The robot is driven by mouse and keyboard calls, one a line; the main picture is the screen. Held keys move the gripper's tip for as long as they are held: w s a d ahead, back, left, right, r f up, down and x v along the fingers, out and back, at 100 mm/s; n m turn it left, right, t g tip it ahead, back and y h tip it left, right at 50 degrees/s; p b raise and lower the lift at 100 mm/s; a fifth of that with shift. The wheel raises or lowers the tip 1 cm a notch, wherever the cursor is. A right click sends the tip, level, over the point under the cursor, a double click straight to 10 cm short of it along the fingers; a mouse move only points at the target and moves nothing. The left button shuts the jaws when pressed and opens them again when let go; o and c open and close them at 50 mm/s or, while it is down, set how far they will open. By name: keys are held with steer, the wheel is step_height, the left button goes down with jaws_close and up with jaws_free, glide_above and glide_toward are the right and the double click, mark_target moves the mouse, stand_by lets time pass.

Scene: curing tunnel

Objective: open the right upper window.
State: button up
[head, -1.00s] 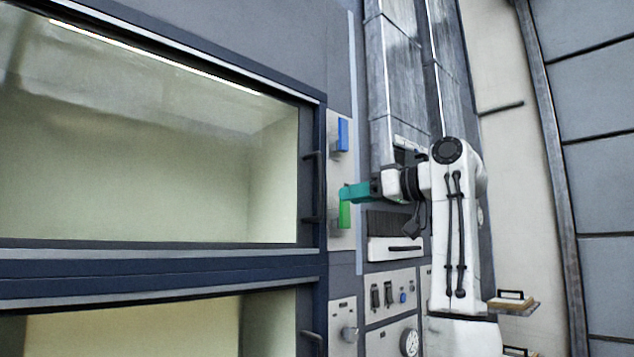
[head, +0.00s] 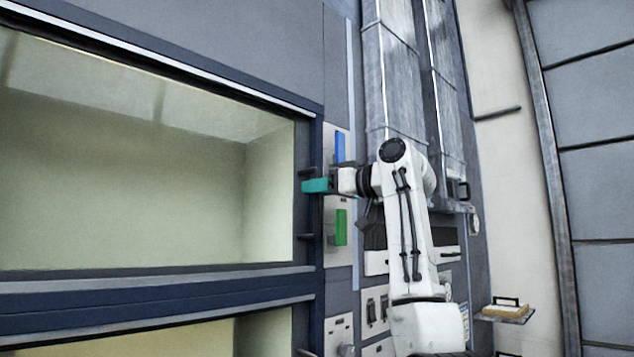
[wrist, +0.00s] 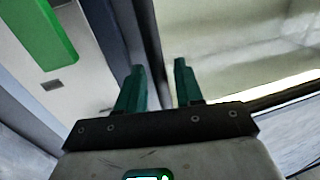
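The right upper window (head: 130,180) is a large glazed pane in a dark blue frame, and it looks shut. Its dark bar handle (head: 308,236) stands upright on the right frame edge; its middle is hidden behind my gripper (head: 314,186). My teal fingers are level with the handle in the head view. In the wrist view my gripper (wrist: 158,72) has its two fingers apart, with the dark frame edge and pale window beyond. I cannot make out the handle between them, nor tell whether they touch it.
A blue lever (head: 340,147) and a green lever (head: 341,227) sit on the panel right of the window. The green one (wrist: 38,30) is also in the wrist view. A lower window (head: 150,340) is below. A small shelf (head: 506,313) stands at the right.

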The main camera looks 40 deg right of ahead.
steer(key=shift+w, duration=0.3)
steer(key=shift+c, duration=0.4)
jaws_close()
